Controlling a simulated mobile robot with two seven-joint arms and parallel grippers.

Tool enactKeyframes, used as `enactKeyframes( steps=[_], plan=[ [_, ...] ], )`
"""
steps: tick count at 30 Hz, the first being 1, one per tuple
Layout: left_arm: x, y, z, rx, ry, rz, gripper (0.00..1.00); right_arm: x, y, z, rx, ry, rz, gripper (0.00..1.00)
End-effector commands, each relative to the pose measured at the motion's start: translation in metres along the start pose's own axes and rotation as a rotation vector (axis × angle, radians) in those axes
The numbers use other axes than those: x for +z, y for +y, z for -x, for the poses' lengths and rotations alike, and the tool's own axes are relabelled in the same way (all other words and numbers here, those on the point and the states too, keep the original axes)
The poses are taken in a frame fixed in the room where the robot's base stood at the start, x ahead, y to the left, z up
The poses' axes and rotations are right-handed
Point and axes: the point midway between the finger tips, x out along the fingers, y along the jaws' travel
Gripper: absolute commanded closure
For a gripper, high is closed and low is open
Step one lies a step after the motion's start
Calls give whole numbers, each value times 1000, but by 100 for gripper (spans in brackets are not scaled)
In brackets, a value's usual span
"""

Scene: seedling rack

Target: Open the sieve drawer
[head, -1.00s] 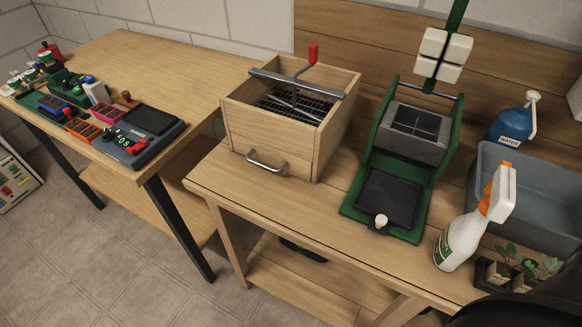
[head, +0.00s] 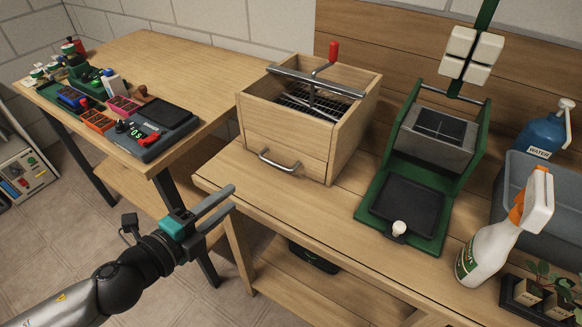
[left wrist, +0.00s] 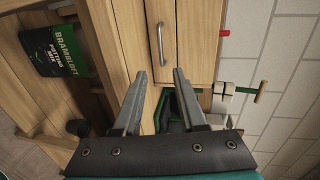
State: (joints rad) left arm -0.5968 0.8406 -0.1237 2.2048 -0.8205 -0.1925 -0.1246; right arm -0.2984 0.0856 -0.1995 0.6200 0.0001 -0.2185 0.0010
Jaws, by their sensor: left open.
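The wooden sieve box (head: 330,150) stands on the near bench, with a mesh, a grey crossbar and a red-knobbed crank on top. Its drawer (head: 275,146) is at the bottom of the front face and looks shut. The drawer's metal handle (head: 278,163) also shows in the left wrist view (left wrist: 161,44), ahead of the fingers. My left gripper (head: 220,202) is open and empty, in front of and below the handle, apart from it. Its two fingers show in the left wrist view (left wrist: 158,92). My right gripper is not in view.
A green press (head: 440,235) stands right of the box, with a spray bottle (head: 490,240) and grey tub (head: 540,190) further right. The left table (head: 185,60) holds trays and a scale. The bench front edge lies near my left gripper.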

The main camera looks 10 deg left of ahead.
Motion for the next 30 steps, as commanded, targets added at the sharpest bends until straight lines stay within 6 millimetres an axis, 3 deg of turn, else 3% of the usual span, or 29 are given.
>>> enactKeyframes(
  steps=[8, 30],
  plan=[
    [0, -2, -17, -5, 2, -2, 59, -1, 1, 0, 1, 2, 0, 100],
    [0, -2, -90, -4, -1, 1, 59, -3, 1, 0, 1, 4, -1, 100]
  ],
)
